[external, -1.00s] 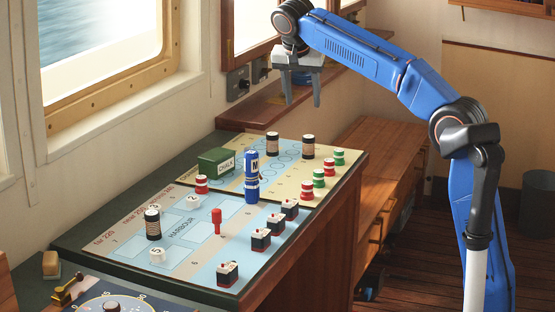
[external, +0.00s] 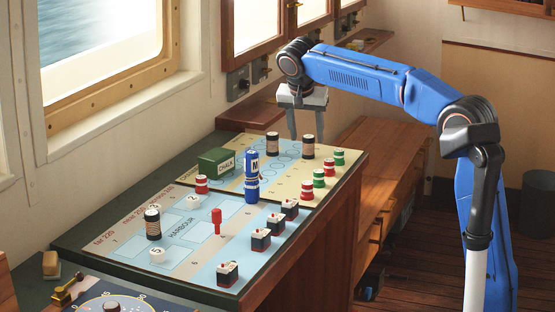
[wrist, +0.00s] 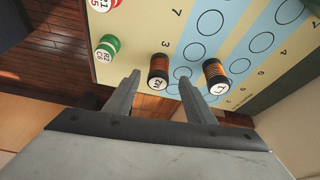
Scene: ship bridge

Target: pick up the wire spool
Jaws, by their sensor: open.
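Three copper-wound wire spools with dark ends show. One spool (external: 308,146) stands at the back right of the chart; in the wrist view it is marked M2 (wrist: 158,71). A second spool (external: 272,144) stands to its left, marked L1 in the wrist view (wrist: 215,77). A third (external: 152,222) stands at the front left. My gripper (external: 304,132) is open and empty, pointing down above the far edge of the chart. In the wrist view, M2 appears between my fingertips (wrist: 159,80), and L1 just right of the right finger.
Red and green round pieces (external: 319,178) line the right edge. A green chalk box (external: 216,161), blue marker (external: 252,177) and red peg (external: 216,221) stand mid-chart. Small dark blocks (external: 261,239) sit at the front right. A wall and ledge (external: 250,116) lie behind.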

